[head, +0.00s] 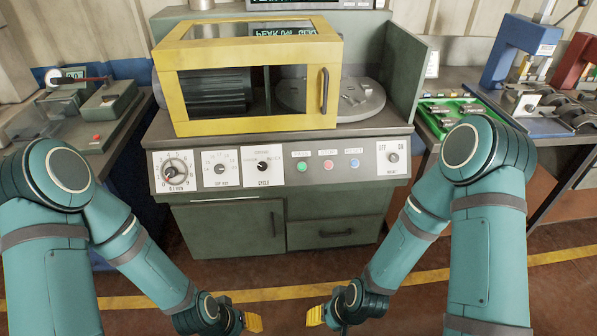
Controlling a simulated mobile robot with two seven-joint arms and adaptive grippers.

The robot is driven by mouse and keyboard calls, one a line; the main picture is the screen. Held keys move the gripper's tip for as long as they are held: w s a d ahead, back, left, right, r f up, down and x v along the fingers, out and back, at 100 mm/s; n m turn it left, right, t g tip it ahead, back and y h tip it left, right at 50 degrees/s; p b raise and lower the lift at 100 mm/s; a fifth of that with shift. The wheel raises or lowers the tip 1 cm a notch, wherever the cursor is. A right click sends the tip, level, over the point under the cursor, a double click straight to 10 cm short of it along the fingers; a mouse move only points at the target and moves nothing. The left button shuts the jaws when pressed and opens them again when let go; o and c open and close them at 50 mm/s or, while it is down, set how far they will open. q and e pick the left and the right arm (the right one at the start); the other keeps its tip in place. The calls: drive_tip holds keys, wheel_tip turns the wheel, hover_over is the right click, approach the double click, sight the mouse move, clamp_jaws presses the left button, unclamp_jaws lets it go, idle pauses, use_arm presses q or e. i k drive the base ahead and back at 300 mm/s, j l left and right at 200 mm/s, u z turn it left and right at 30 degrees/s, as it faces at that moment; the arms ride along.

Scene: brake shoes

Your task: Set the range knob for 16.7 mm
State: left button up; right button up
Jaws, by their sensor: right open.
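The control panel (280,167) runs along the front of the grey-green machine. At its left is a large dial (175,172) marked 0.1 mm. Right of it is a smaller round knob (220,169) with numbers around it, too small to read surely; I cannot tell if it is the range knob or where it points. A black knob (263,167) marked CYCLE follows. My left gripper (253,322) and right gripper (315,316) hang low before the machine, apart from the panel. The right is open and empty; the left's opening is unclear.
A yellow-framed guard (257,124) with a handle covers a dark cylinder and part of a turntable (352,102). Coloured buttons (328,165) and an OFF/ON switch (391,158) sit further right on the panel. Benches with tools flank the machine. The floor ahead is clear.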

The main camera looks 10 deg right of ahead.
sight(219, 169)
drive_tip(key=i+u, duration=0.3)
drive_tip(key=i, duration=0.2)
drive_tip(key=i+l+u, duration=0.3)
drive_tip(key=i, duration=0.2)
